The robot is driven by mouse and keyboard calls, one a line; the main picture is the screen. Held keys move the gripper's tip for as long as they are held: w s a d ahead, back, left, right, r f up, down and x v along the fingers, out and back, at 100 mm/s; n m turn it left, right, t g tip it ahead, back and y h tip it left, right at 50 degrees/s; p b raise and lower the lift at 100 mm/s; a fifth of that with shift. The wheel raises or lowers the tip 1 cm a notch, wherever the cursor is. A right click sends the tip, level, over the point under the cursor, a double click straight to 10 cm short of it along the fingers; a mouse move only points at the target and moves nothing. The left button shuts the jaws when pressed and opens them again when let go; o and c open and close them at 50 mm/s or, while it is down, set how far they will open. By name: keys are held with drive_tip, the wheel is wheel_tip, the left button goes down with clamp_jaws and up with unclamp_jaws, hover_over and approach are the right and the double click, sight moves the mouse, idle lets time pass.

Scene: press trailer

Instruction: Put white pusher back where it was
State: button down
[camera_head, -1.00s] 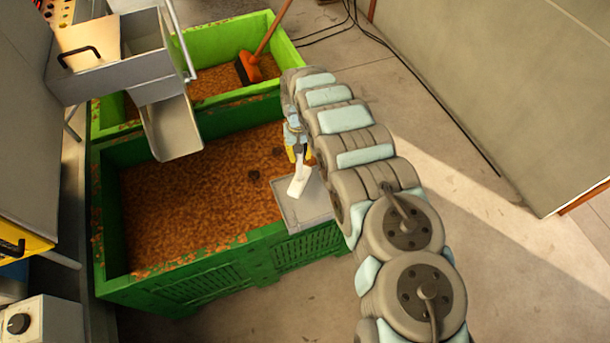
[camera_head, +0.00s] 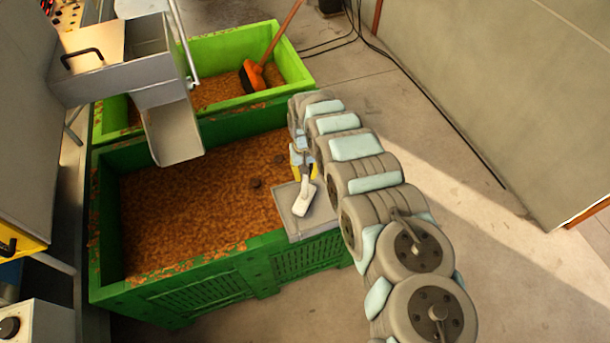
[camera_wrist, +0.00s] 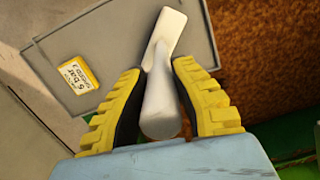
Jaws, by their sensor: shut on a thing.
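The white pusher (camera_head: 304,196) is a smooth white piece with a rounded stem and a flatter far end. In the wrist view the pusher (camera_wrist: 163,75) lies between the two yellow ridged fingers of my gripper (camera_wrist: 160,100), which is shut on it. In the head view my gripper (camera_head: 302,165) is at the right side of the dark green bin, with the pusher over the grey tray (camera_head: 291,222) at the bin's right front corner. The tray (camera_wrist: 115,30) also shows behind the pusher in the wrist view. I cannot tell whether the pusher touches the tray.
The dark green bin (camera_head: 180,298) holds brown granular material. A grey metal chute (camera_head: 173,132) hangs over the bins. A yellow-and-white label (camera_wrist: 77,75) is on the tray. Open floor lies right.

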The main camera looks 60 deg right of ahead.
drive_tip(key=shift+f, duration=0.1)
drive_tip(key=c, duration=1)
unclamp_jaws()
drive_tip(key=shift+c, duration=0.2)
drive_tip(key=shift+w+d+r+b, duration=0.1)
drive_tip(key=shift+d+r+b, duration=0.1)
drive_tip(key=shift+r, duration=1.85)
drive_tip(key=shift+w+d+r+b, duration=0.1)
drive_tip(key=shift+d+r, duration=0.05)
drive_tip(key=shift+r, duration=1.85)
drive_tip(key=shift+w+d+r+b, duration=0.1)
drive_tip(key=shift+d+r, duration=0.1)
drive_tip(key=shift+r, duration=1.85)
